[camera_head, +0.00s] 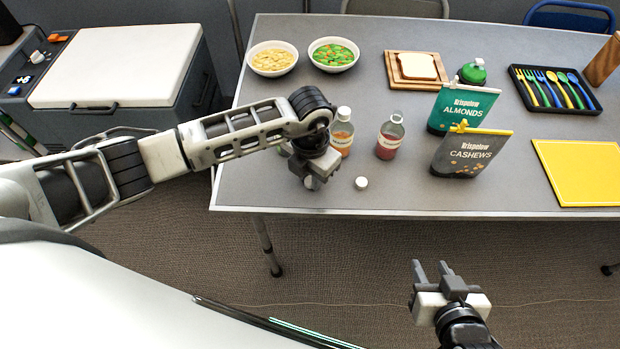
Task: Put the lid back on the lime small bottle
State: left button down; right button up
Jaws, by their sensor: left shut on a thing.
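My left gripper (314,176) reaches down over the near left part of the table and is shut on a mostly hidden object. A loose white lid (361,183) lies on the table just right of the gripper, near the front edge. My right gripper (433,270) is open and empty in front of the table, over the floor.
An orange bottle (342,136) and a red bottle (389,140) stand just behind. Cashews (469,152) and almonds (459,109) bags stand to the right. Bowls (273,58), a bread board (416,80), a cutlery tray (555,106) and a yellow board (580,172) lie farther away.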

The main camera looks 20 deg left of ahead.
aim_at(310, 181)
pick_arm(q)
jog(key=shift+r, duration=0.55)
notch_tip(310, 181, up, 2)
jog(key=shift+s+r, duration=0.1)
jog(key=shift+r, duration=0.15)
jog(key=s+d+r, duration=0.2)
jog(key=s+r, duration=0.7)
jog(key=s, duration=0.4)
jog(key=shift+s+d+r+b, duration=0.2)
jog(key=shift+s+b, duration=0.1)
jog(key=shift+b, duration=0.1)
